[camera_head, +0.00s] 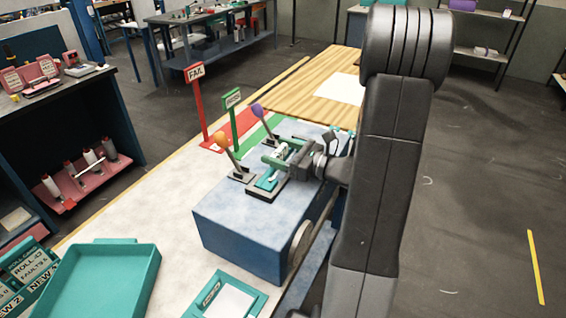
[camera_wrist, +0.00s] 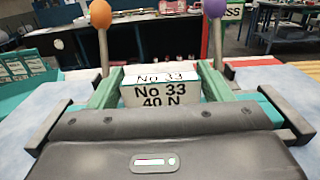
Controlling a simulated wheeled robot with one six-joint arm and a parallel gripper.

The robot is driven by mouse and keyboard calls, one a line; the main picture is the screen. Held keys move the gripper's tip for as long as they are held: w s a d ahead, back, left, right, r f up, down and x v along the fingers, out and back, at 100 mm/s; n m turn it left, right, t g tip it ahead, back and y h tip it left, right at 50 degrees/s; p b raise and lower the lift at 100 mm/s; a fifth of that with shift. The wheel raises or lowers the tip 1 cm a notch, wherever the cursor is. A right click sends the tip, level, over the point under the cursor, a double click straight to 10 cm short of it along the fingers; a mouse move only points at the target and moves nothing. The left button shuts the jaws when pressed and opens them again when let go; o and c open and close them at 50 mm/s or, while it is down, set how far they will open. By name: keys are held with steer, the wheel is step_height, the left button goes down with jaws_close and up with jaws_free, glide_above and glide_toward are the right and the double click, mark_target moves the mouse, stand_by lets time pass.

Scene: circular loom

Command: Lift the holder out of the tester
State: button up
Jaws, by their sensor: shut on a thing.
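The tester (camera_head: 240,225) is a blue-grey box on the pale bench top. An orange-knobbed lever (camera_head: 222,142) and a purple-knobbed lever (camera_head: 262,115) stand on its top; both also show in the wrist view. The green holder (camera_head: 278,160) is at the tester's top, above or in a dark seat with a teal plate (camera_head: 268,181). In the wrist view the holder (camera_wrist: 105,92) frames a white label reading "No 33 40 N". My gripper (camera_head: 290,158) is shut on the holder from the right. I cannot tell whether the holder's underside touches the seat.
A red FAIL sign (camera_head: 195,74) and a green sign (camera_head: 233,100) stand behind the tester. A teal tray (camera_head: 110,280) and a teal-framed card (camera_head: 225,297) lie in front, left of my arm. A wooden surface (camera_head: 312,85) with white paper lies beyond.

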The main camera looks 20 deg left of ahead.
mark_target(280, 150)
steer(key=shift+r, duration=0.2)
steer(key=shift+r+p, duration=0.4)
steer(key=shift+r, duration=0.1)
step_height(280, 150, up, 3)
steer(key=shift+f+p, duration=0.2)
steer(key=shift+p, duration=0.85)
steer(key=shift+f, duration=0.1)
